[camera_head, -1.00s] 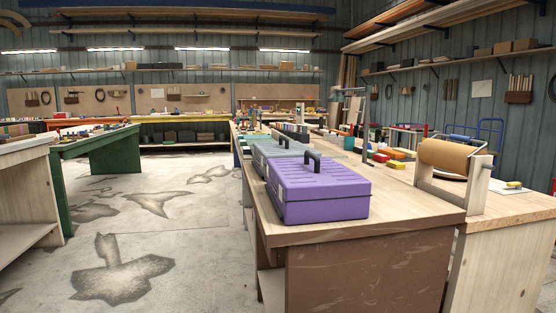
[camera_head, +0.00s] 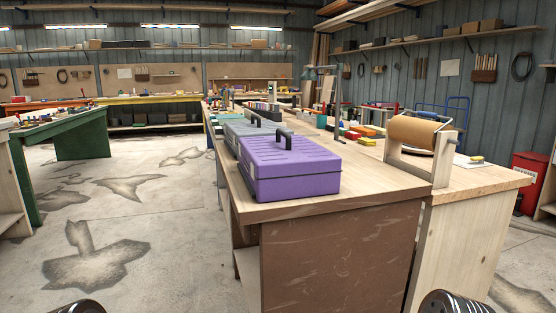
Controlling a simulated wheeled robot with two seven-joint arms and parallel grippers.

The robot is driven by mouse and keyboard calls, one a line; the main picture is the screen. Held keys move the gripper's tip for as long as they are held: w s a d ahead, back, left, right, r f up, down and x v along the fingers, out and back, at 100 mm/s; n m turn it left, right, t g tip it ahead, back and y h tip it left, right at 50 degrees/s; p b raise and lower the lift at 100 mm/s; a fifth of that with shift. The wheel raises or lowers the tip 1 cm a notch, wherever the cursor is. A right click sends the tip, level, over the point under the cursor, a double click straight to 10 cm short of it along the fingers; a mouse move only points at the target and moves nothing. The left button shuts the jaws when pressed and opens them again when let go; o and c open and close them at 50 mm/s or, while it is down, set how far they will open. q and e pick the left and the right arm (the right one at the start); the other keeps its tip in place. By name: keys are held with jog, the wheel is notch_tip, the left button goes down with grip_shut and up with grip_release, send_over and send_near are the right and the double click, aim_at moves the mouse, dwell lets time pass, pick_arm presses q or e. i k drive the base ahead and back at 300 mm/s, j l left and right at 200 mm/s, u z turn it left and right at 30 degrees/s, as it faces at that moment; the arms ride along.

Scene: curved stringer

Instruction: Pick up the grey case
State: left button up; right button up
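The grey case (camera_head: 239,128) lies on the long wooden workbench, directly behind a purple case (camera_head: 291,178). It has a dark handle on top. The purple case hides much of its near side, and I cannot tell whether the two touch. The purple case also has a dark handle and stands near the bench's near left corner. Neither of my grippers shows. Only dark rounded parts of my own arms show at the bottom edge, left and right, well short of the bench.
The workbench (camera_head: 340,203) has a brown end panel facing me. A brown paper roll (camera_head: 418,132) stands on its right side. A green bench (camera_head: 83,134) is at the left. The floor between is open. A red bin (camera_head: 527,180) stands at the far right.

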aim_at(234, 130)
jog(key=u, duration=0.4)
jog(key=i+j+u, duration=0.25)
jog(key=i+u, duration=0.25)
jog(key=i+j+u, duration=0.1)
jog(key=i+u, duration=0.35)
jog(key=i, duration=2.75)
jog(key=i+z, duration=0.15)
jog(key=z, duration=0.25)
jog(key=i+z, duration=0.1)
jog(key=z, duration=0.3)
jog(key=i+j+z, duration=0.1)
jog(key=z, duration=0.3)
jog(key=i+j+z, duration=0.1)
jog(key=z, duration=0.3)
jog(key=i+j+z, duration=0.1)
jog(key=j+z, duration=0.3)
jog(key=l, duration=0.15)
